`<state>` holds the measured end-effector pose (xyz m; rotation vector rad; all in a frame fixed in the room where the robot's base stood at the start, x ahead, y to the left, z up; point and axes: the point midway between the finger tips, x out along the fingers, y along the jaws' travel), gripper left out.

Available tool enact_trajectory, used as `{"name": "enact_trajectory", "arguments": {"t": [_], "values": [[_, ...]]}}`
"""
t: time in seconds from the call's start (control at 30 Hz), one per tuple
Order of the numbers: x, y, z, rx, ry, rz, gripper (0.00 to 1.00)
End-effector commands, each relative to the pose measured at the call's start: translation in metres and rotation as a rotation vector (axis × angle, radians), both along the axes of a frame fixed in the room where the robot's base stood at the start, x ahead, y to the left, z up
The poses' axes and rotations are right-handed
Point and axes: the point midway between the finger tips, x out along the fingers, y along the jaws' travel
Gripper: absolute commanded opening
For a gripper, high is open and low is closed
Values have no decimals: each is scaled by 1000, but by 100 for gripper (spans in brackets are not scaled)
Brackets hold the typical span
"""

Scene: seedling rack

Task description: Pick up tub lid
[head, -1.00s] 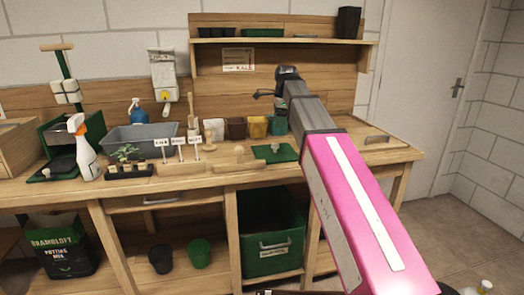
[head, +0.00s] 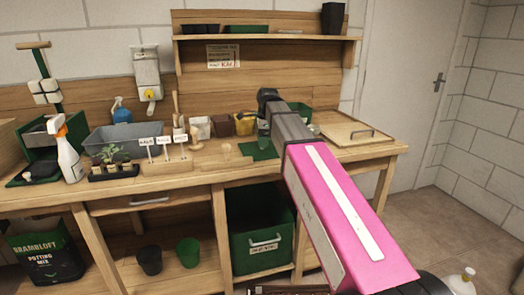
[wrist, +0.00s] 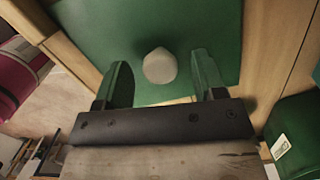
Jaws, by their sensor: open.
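The tub lid (head: 252,152) is a flat green panel lying on the wooden bench, partly hidden behind my arm in the head view. In the wrist view the lid (wrist: 220,25) fills the upper middle, with a pale rounded knob (wrist: 160,66) on it. My gripper (wrist: 160,62) is open over the lid, with one green finger on each side of the knob. Clear gaps show between the knob and both fingers. In the head view my gripper (head: 263,132) points down at the lid, small and partly hidden.
A wooden board with a handle (head: 352,135) lies right of the lid. A label rack (head: 165,163) stands to the left. A green box with a white label (wrist: 297,135) is at the wrist view's lower right.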

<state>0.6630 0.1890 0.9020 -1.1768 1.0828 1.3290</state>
Motion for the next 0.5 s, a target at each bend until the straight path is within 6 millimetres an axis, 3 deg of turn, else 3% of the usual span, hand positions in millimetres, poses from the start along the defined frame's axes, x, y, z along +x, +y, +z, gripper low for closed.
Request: {"name": "enact_trajectory", "arguments": {"t": [0.1, 0.33, 0.5], "values": [[-1, 1, -10, 0, 0, 0, 64], [0, 1, -12, 0, -1, 0, 64], [0, 1, -11, 0, -1, 0, 11]]}}
